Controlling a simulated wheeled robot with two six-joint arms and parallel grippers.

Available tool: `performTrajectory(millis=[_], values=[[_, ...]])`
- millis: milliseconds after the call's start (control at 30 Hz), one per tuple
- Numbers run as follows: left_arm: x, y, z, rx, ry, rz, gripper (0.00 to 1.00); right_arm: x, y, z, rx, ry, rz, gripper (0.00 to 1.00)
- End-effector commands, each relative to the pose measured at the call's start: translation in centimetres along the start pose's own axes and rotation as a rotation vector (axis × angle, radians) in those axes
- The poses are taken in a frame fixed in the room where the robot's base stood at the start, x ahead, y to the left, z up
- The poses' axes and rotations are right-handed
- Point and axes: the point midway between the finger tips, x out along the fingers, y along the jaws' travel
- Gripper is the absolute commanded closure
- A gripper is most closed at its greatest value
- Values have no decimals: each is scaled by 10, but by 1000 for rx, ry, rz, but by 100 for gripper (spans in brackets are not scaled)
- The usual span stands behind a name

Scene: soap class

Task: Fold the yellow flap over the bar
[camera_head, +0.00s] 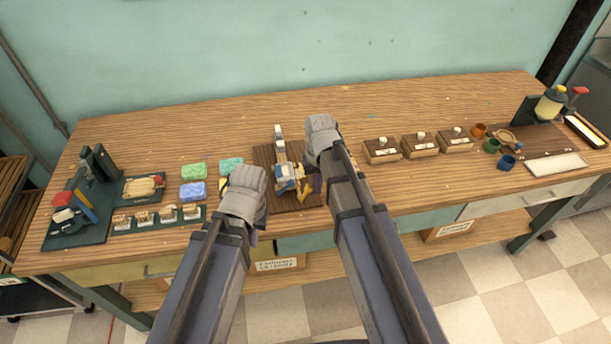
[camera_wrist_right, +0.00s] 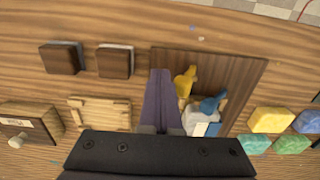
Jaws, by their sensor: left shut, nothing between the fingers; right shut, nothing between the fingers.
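The yellow flap (camera_head: 306,190) sticks out at the front right of the pale bar (camera_head: 283,172) on the dark brown board (camera_head: 263,153). In the right wrist view the yellow flap (camera_wrist_right: 185,83) stands up from the bundle, with a blue flap (camera_wrist_right: 212,103) beside it. The pale bar (camera_wrist_right: 196,116) is partly hidden there behind my right gripper. My right gripper (camera_wrist_right: 160,72) is shut and empty, its purple fingers just beside the yellow flap; I cannot tell whether they touch. My left gripper (camera_head: 243,195) is left of the board, its fingers mostly hidden; it is shut and empty.
Coloured soaps (camera_head: 193,171) lie left of the board. A dark green stand (camera_head: 85,200) is at the far left. Small wooden boxes (camera_head: 420,146) and coloured cups (camera_head: 492,146) are on the right. The table's back strip is clear.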

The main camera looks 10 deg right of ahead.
Motion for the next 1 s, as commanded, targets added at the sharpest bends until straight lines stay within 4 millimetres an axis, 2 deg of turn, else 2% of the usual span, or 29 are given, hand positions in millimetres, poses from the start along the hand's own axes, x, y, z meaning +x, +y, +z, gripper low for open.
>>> performTrajectory(millis=[433,1000], values=[[-6,-1,0,0,0,0,100,-6,-14,0,-1,0,0,100],[-6,-1,0,0,0,0,100,-6,-19,0,-1,0,1,100]])
